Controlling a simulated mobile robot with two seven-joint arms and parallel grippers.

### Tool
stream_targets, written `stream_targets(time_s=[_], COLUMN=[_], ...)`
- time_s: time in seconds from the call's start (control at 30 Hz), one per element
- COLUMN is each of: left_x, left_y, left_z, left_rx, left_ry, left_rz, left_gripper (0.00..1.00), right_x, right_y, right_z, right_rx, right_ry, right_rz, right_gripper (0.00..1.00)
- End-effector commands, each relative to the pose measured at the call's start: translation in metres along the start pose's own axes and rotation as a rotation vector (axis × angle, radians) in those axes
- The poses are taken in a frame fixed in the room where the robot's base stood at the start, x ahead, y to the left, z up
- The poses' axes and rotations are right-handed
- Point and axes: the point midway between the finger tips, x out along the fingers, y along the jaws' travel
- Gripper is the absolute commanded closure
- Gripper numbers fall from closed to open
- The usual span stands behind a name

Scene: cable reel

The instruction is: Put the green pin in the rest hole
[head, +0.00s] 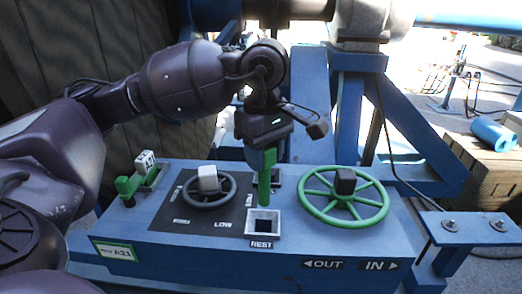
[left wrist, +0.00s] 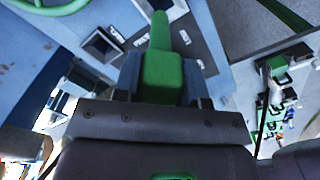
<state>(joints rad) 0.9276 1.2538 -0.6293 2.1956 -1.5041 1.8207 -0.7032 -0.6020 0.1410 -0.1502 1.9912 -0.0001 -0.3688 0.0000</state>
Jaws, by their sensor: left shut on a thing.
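The green pin (head: 265,183) hangs roughly upright, held in my left gripper (head: 262,152). In the left wrist view the pin (left wrist: 163,72) sits between the two fingers of my left gripper (left wrist: 163,82), which is shut on its block-shaped top. The rest hole is a pale square socket with a dark opening (head: 263,222), with a REST label below it. In the head view the pin's lower end shows just above the rear rim of this socket, apart from the opening. My right gripper is not in view.
A second square socket (head: 277,177) is partly hidden behind the pin. A green handwheel (head: 344,213) stands to the right, a dark knobbed wheel (head: 209,191) to the left. A green lever (head: 128,187) is at the console's left end.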

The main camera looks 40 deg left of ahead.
Motion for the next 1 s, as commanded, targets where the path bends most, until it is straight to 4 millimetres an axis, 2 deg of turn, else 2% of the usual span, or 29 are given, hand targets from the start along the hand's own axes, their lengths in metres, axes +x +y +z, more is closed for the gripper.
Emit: stream_targets(time_s=[0.27, 1.0], left_x=[0.015, 0.055], left_y=[0.0, 0.0], left_z=[0.0, 0.0], left_rx=[-0.001, -0.002], left_ry=[0.0, 0.0], left_rz=[-0.001, -0.001], left_gripper=[1.0, 1.0], right_x=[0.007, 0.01], right_y=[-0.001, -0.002], right_z=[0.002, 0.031], right_rx=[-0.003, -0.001], right_ry=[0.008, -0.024], right_rz=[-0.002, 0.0], right_gripper=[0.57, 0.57])
